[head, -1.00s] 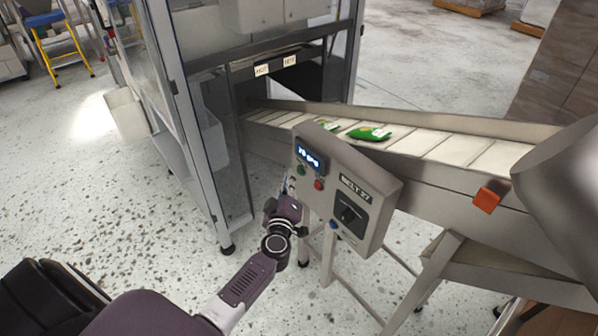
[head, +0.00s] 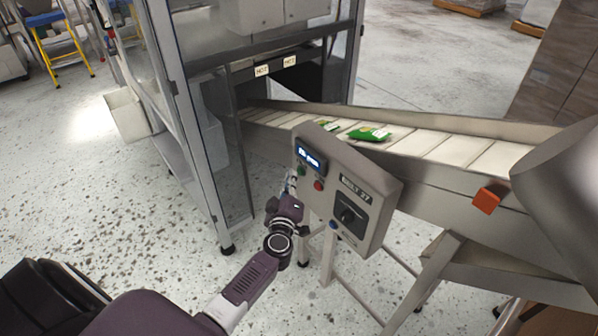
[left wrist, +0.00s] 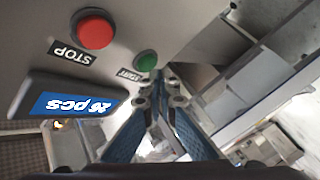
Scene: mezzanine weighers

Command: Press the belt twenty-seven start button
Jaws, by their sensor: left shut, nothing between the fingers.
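The grey control box (head: 384,186) labelled BELT 27 stands beside the conveyor. Its green START button (head: 301,171) is at the box's left side, below the lit display (head: 311,159). The green button (left wrist: 146,62) also shows in the left wrist view, with the START label partly behind my fingers. The red STOP button (left wrist: 94,29) is beside it; the display (left wrist: 75,104) reads 26 pcs upside down. My left gripper (left wrist: 157,76) is shut and empty, its tips close to the green button. I cannot tell whether they touch it. My right gripper is not in view.
Green packs (head: 370,134) lie on the conveyor belt (head: 440,146). A glazed machine frame (head: 190,130) stands behind on the left.

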